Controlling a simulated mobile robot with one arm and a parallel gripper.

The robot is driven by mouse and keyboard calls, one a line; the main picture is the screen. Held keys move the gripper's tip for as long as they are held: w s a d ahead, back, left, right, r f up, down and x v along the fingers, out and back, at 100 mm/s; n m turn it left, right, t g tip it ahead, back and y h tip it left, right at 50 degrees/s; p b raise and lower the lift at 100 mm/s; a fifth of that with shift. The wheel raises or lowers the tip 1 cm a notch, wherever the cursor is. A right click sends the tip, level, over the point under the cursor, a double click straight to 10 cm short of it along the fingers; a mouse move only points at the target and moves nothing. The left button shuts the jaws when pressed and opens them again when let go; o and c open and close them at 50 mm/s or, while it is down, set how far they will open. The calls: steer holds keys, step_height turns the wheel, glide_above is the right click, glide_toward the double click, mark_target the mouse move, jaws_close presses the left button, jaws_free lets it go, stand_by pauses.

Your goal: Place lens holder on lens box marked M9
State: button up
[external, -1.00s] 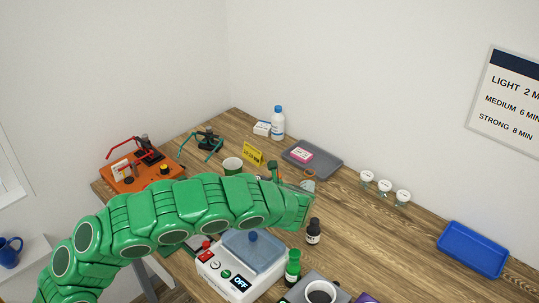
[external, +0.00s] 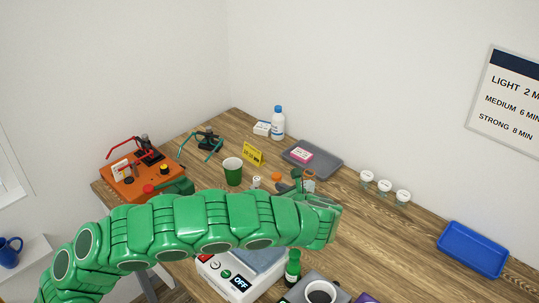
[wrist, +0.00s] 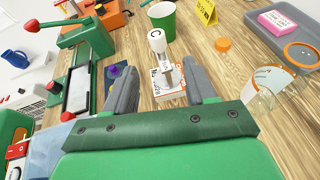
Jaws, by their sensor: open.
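My gripper (wrist: 160,66) is open in the wrist view, its two grey fingers apart with nothing gripped. A small upright white piece with a round top marked "C" (wrist: 157,40) stands just beyond and between the fingertips; it may be the lens holder. A small white and orange box (wrist: 170,98) lies between the fingers, close to that piece; its printing is too small to read as M9. In the external view the white piece (external: 257,181) shows left of my grey fingers (external: 291,182). The box is not clear there.
A green device with a red knob (wrist: 82,36) stands left. A green cup (external: 232,175), orange cap (external: 276,177) and yellow sign (external: 253,154) stand beyond. A grey tray (external: 325,163) holds a pink box.

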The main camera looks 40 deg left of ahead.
steer(key=shift+s+d+r, duration=0.1)
steer(key=shift+d+r, duration=0.1)
steer(key=shift+d, duration=0.15)
steer(key=s+a+r+n+g+h, duration=0.25)
steer(key=s+a+n, duration=0.2)
steer(key=s, duration=0.35)
steer(key=s+a+r+n+g+h, duration=0.1)
steer(key=s+a+r+n, duration=0.3)
steer(key=s, duration=0.4)
steer(key=s+a+r+n+g+h, duration=0.1)
steer(key=s+a+r+n+h, duration=0.15)
steer(key=s+a, duration=0.4)
steer(key=s+d+f+n+h, duration=0.1)
steer(key=s+d+n+h, duration=0.1)
steer(key=s, duration=0.7)
steer(key=s+d+n+h, duration=0.3)
steer(key=s+d+n, duration=0.1)
steer(key=s, duration=0.6)
steer(key=s+d+f+n+h, duration=0.1)
steer(key=s+d+n+h, duration=0.1)
steer(key=s, duration=0.7)
steer(key=shift+s+d+f+n+h, duration=0.3)
steer(key=shift+s+d+n, duration=0.1)
steer(key=shift+n, duration=0.3)
